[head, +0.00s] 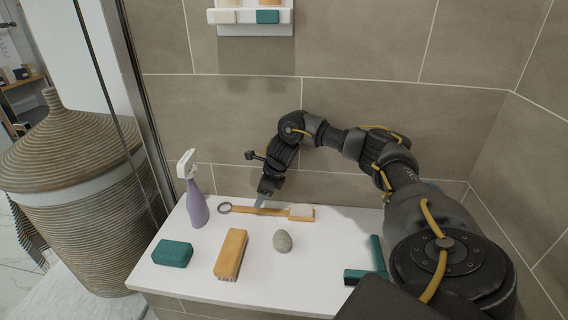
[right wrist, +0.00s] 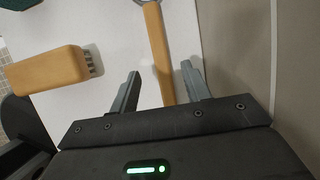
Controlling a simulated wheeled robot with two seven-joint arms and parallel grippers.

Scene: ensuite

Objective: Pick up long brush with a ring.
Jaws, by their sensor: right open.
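The long brush (head: 272,211) lies flat on the white ledge, with a wooden handle, a ring at its left end and a pale bristle head at its right end. My right gripper (head: 261,200) is just over the handle, nearer the ring end. In the right wrist view the brush handle (right wrist: 157,50) runs between the two open fingers (right wrist: 160,92), with a gap on each side. The bristle head is hidden there behind the gripper body. My left gripper is not in view.
On the ledge (head: 200,270) are a purple spray bottle (head: 197,205), a green block (head: 172,253), a wooden brush block (head: 230,254), a grey stone (head: 282,241) and a green squeegee-like tool (head: 376,262). The tiled wall (head: 220,120) stands close behind the brush.

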